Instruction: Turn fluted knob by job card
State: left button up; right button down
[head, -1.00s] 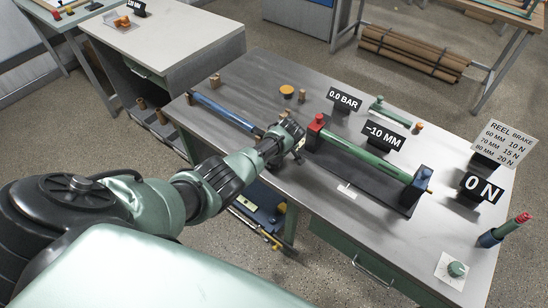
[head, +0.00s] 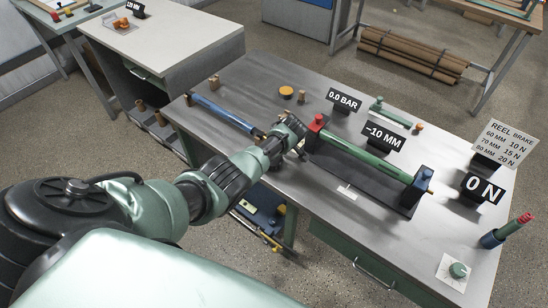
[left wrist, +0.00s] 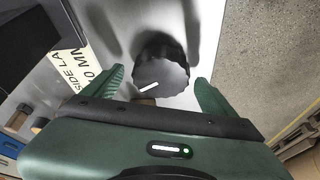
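In the left wrist view a black fluted knob (left wrist: 160,72) with a white pointer line sits between the two green fingers of my left gripper (left wrist: 158,78). The gripper is open, with a gap on each side of the knob. In the head view my left gripper (head: 294,132) is over the bench's near side; I cannot pick out the black knob there. A job card (head: 505,143) at the right reads REEL BRAKE, 60 MM 10 N, 70 MM 15 N, 80 MM 20 N. A cream card (left wrist: 88,75) with partial text shows beside the knob. My right gripper is not in view.
Signs read 0.0 BAR (head: 344,101), -10 MM (head: 384,137) and 0 N (head: 483,188). A green roller (head: 365,155) lies right of my gripper, a blue roller (head: 222,114) left. A round green knob (head: 459,270) sits at the front right.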

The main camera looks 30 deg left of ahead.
aim_at(279, 168)
pick_arm(q)
jog(key=p+v, duration=0.1)
jog(key=v, duration=0.6)
jog(key=shift+r, duration=0.35)
jog(key=shift+d, duration=0.15)
dwell(0.3)
